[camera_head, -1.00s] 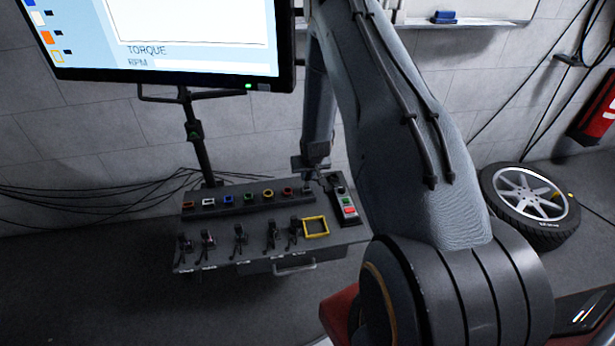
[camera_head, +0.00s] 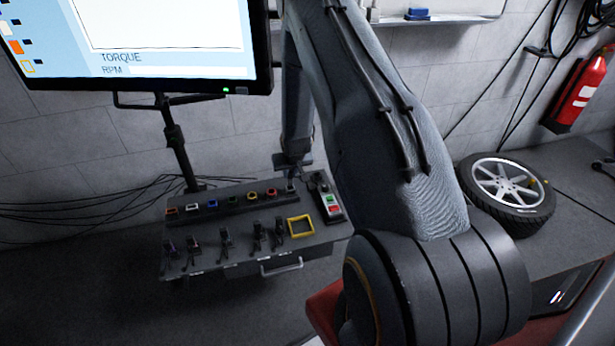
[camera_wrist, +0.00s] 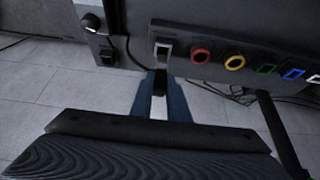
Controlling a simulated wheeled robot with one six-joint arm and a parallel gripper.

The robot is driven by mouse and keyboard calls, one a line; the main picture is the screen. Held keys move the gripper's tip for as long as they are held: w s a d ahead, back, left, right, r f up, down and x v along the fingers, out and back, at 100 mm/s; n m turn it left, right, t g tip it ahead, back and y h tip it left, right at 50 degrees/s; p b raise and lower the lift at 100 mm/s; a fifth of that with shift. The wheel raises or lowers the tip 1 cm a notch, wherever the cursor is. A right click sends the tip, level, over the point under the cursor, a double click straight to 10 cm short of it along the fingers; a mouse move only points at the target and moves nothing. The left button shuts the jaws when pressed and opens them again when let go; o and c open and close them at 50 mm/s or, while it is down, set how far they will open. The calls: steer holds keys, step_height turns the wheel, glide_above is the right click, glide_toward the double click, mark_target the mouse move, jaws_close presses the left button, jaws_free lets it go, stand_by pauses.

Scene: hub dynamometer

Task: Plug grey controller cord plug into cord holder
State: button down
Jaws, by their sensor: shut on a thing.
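In the wrist view my gripper (camera_wrist: 160,98) has its two blue fingers closed on a dark, narrow plug (camera_wrist: 160,82). The plug's tip lies at or just beside the grey-framed port (camera_wrist: 163,49) at the end of the socket row; I cannot tell whether it is inserted. In the head view my gripper (camera_head: 292,178) hangs over the right end of the socket box (camera_head: 234,200). Several black cord holders (camera_head: 226,238) with plugs and hanging cords line the front of the bench top. The held plug's cord is not clearly visible.
Red, yellow, green, blue and white ports continue the row. A button box (camera_head: 330,205) stands close right of my gripper, and a yellow square frame (camera_head: 301,226) lies in front. The monitor (camera_head: 170,50) stands behind, left. A wheel (camera_head: 506,187) lies on the right.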

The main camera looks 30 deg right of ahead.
steer(key=s+a+p, duration=0.2)
steer(key=s+p, duration=0.1)
steer(key=s, duration=0.4)
steer(key=shift+s+p, duration=0.3)
stand_by(0.6)
steer(key=shift+s+d, duration=0.6)
steer(key=shift+d, duration=1.5)
steer(key=shift+s+d, duration=0.6)
steer(key=shift+d, duration=1.55)
steer(key=shift+s+d, duration=0.6)
steer(key=shift+d, duration=1.5)
